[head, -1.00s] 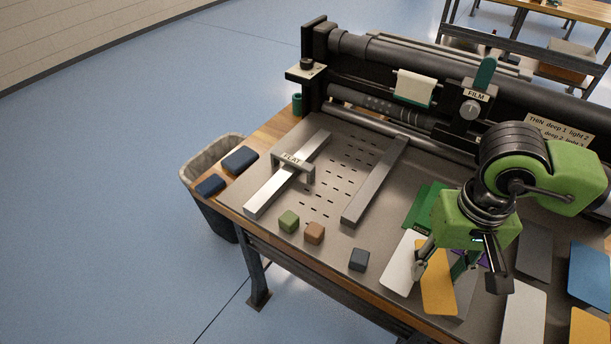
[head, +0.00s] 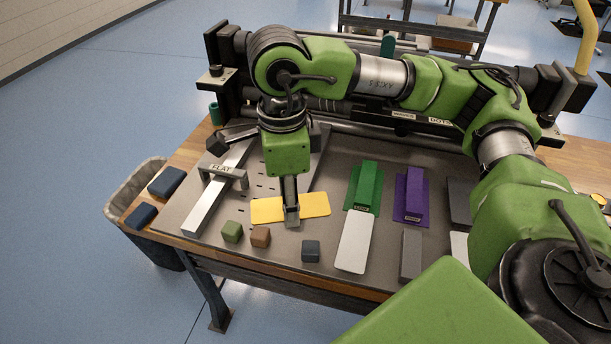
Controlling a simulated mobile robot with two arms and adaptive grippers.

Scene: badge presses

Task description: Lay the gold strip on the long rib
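The gold strip (head: 318,206) is a flat yellow plate, turned roughly crosswise over the perforated bed. My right gripper (head: 291,212) points down at the strip's middle, with its fingers closed on it. A plain grey rib (head: 319,145) runs away from me behind the gripper, its near part hidden by the gripper and strip. I cannot tell whether the strip touches this rib. Another rib (head: 201,212), lighter grey, lies to the left under a small bridge marked FLAT (head: 222,169). My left gripper is not in view.
Green (head: 232,231), brown (head: 261,237) and dark (head: 311,251) blocks sit near the bed's front edge. A green holder (head: 367,185) with a white strip (head: 355,242) and a purple holder (head: 411,195) stand to the right. My arm hides much of the press behind.

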